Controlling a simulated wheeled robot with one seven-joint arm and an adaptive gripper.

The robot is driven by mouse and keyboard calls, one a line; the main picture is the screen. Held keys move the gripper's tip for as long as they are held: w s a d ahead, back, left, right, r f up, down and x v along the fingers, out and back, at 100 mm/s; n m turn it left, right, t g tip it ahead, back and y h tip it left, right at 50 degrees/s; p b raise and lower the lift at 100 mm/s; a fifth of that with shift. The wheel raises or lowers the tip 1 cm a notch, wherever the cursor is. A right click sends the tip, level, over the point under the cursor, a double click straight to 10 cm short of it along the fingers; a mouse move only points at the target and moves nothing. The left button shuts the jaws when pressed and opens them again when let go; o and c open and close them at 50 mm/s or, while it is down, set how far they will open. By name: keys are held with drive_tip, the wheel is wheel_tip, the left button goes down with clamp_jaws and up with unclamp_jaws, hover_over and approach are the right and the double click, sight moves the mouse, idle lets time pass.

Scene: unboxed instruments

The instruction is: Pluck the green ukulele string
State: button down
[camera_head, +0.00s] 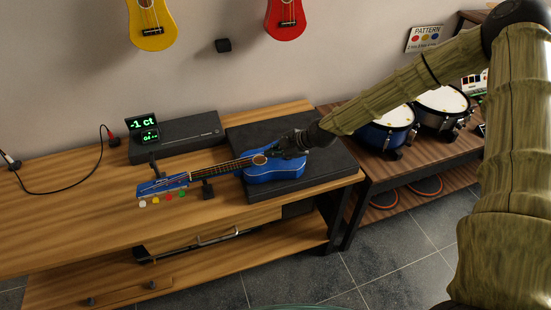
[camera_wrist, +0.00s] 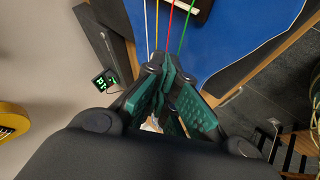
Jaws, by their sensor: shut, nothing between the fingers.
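The blue ukulele (camera_head: 273,171) lies on a black case on the wooden table, its neck pointing left. Its blue body also shows in the wrist view (camera_wrist: 235,40). The green string (camera_wrist: 188,27) is the rightmost of the strings there, beside the red string (camera_wrist: 168,27); yellow and white strings lie further left. My gripper (camera_head: 282,148) is over the ukulele body near the sound hole. In the wrist view, its green-padded fingertips (camera_wrist: 171,72) are shut and empty at the lower ends of the red and green strings. The fingers hide the strings below; contact cannot be told.
A tuner display (camera_head: 142,124) reading "-1 ct" stands behind the neck, beside a dark box (camera_head: 178,137). Coloured pegs, including a green one (camera_head: 181,194), line the headstock. Drums (camera_head: 389,134) stand on a shelf to the right. The table's left part is mostly clear.

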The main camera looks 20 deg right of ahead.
sight(274, 163)
drive_tip(key=shift+r, duration=0.55)
wheel_tip(274, 163, up, 5)
drive_tip(key=shift+p, duration=1.25)
